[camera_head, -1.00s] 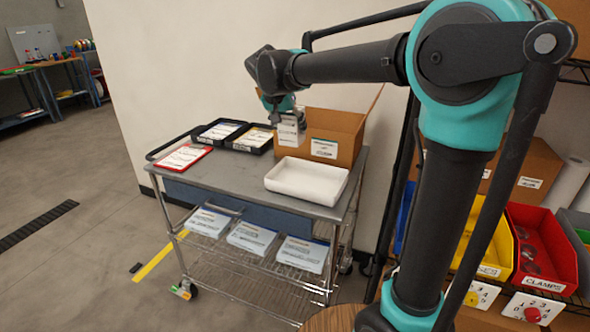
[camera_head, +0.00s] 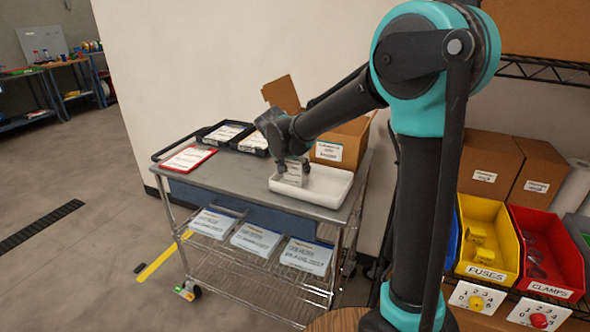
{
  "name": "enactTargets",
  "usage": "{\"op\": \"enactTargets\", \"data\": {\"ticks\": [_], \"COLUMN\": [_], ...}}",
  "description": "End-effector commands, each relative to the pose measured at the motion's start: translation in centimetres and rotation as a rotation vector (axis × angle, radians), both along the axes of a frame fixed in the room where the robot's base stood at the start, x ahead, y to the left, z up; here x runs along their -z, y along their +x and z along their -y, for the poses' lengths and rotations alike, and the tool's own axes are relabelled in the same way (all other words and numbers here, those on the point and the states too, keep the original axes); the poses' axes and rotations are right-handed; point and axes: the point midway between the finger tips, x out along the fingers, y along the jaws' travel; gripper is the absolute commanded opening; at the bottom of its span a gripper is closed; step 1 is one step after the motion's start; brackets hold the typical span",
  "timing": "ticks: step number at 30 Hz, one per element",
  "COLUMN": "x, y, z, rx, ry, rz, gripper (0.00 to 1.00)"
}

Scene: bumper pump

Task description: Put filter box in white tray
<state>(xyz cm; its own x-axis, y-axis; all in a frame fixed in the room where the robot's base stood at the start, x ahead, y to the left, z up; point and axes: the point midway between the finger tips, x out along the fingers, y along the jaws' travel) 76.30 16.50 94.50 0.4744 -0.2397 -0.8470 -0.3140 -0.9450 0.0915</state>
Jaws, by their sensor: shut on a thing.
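The white tray (camera_head: 327,186) sits at the right end of the grey cart top. My gripper (camera_head: 291,162) is shut on the filter box (camera_head: 294,174), a small pale box with printing on it. The box is upright over the left part of the tray, at about rim height. I cannot tell whether its bottom touches the tray floor. My wrist hides part of the box's top and the gripper's fingers.
An open cardboard box (camera_head: 343,147) stands behind the tray. Two black trays with papers (camera_head: 225,134) and a red clipboard (camera_head: 188,159) lie to the left. The front middle of the cart top (camera_head: 235,172) is clear. Yellow (camera_head: 488,240) and red (camera_head: 547,256) bins stand at right.

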Motion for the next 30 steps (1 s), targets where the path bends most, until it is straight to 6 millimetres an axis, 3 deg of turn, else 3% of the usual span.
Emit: {"op": "enactTargets", "data": {"ticks": [7, 8, 12, 23, 30], "x": [0.0, 0.1, 0.0, -0.1, -2.7], "y": [0.0, 0.0, 0.0, -0.1, -1.5], "z": [0.0, 0.0, 0.0, 0.0, -0.7], "rx": [0.0, 0.0, 0.0, 0.0, -0.002], "ry": [0.0, 0.0, 0.0, 0.0, -0.001], "rz": [0.0, 0.0, 0.0, 0.0, 0.0], "gripper": [0.14, 0.62, 0.8, 0.82, 0.82]}}
